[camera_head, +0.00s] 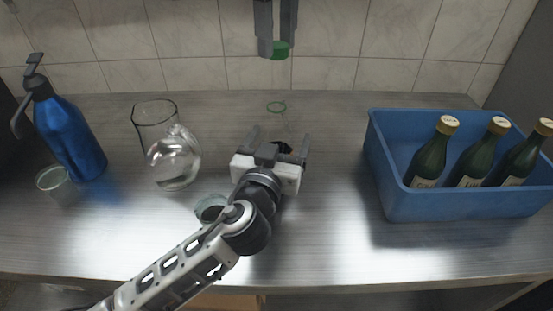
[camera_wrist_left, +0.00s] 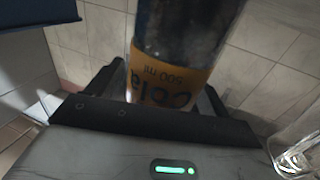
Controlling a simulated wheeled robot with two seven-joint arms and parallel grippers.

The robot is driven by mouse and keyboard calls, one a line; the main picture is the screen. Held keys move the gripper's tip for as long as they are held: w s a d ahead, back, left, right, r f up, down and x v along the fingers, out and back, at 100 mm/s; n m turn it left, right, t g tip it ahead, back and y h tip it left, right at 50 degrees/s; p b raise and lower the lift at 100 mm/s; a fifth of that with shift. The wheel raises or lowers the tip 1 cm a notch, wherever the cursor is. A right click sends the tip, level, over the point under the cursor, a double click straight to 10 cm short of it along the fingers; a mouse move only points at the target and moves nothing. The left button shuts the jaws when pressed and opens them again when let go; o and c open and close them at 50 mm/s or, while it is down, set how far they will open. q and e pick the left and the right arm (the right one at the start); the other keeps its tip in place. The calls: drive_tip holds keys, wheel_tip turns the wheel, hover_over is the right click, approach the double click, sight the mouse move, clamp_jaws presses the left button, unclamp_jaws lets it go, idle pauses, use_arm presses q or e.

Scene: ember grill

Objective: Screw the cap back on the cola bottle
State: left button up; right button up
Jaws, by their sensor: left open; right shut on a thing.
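The cola bottle stands upright mid-counter; its clear neck with a green ring at the mouth (camera_head: 277,107) shows in the head view, while my left gripper hides most of its body. In the left wrist view the bottle (camera_wrist_left: 175,75) shows dark cola and an orange label, upside down. My left gripper (camera_head: 278,142) is open, with its fingers on either side of the bottle. My right gripper (camera_head: 275,44) comes in from the top edge, shut on the green cap (camera_head: 281,50). The cap appears above and apart from the bottle mouth.
A clear glass jug (camera_head: 172,158) and a blue spray bottle (camera_head: 69,135) stand left, with small cups (camera_head: 53,180) (camera_head: 209,207) nearby. A blue crate (camera_head: 455,207) with three green bottles stands right. The tiled wall (camera_head: 190,42) is behind. The counter between bottle and crate is clear.

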use_arm(q)
drive_tip(key=shift+c, duration=0.3)
drive_tip(key=c, duration=1.4)
use_arm(e)
drive_tip(key=shift+f, duration=2.5)
drive_tip(key=shift+f, duration=0.85)
drive_tip(key=shift+f, duration=0.55)
